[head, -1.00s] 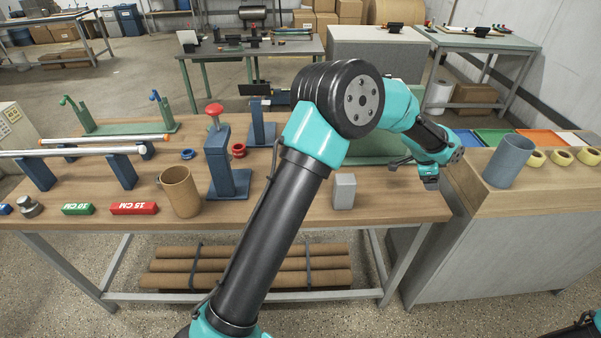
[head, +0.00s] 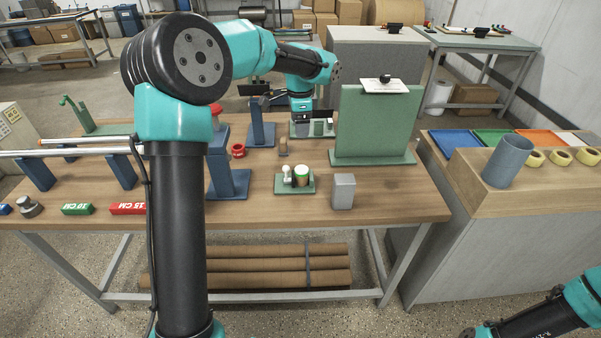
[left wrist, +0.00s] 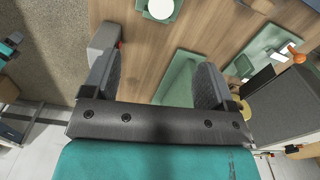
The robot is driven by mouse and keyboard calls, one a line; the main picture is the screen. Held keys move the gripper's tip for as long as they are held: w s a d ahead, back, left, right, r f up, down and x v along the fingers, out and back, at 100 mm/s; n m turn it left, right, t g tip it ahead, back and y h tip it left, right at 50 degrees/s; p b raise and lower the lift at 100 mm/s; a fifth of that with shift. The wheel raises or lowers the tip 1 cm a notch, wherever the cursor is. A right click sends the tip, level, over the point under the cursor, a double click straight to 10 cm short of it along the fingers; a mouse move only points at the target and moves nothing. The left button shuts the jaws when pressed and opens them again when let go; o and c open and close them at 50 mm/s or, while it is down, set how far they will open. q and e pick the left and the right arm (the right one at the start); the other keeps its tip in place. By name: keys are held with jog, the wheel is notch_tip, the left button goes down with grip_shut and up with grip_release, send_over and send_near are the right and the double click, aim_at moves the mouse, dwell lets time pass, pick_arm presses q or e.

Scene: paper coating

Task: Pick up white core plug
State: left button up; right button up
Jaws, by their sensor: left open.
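A small green tray (head: 308,190) on the wooden bench holds a small white knobbed piece (head: 287,174) and a short green-and-white cylinder (head: 302,175). I cannot tell for sure which item is the white core plug. My left gripper (head: 300,119) is over the back of the bench, above a second green tray with small grey and green pieces, partly hidden by it. In the left wrist view the gripper (left wrist: 156,80) is open with nothing between its fingers. A round white-topped piece (left wrist: 160,8) on a green base shows at that view's top edge.
A green upright board (head: 375,125) stands right of the left gripper. A grey block (head: 343,191) and blue stands (head: 262,128) are close by. A side counter holds a grey-blue cup (head: 508,160) and tape rolls (head: 562,157). My right arm shows at lower right.

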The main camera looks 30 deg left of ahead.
pick_arm(q)
send_over(300, 169)
jog(key=f, duration=1.2)
jog(key=shift+s+d, duration=0.1)
jog(key=shift+s, duration=0.1)
jog(key=shift+f, duration=0.1)
jog(key=shift+f, duration=0.1)
jog(key=shift+w+f, duration=0.2)
jog(key=shift+f, duration=2.3)
jog(key=shift+c, duration=0.4)
jog(key=c, duration=0.9)
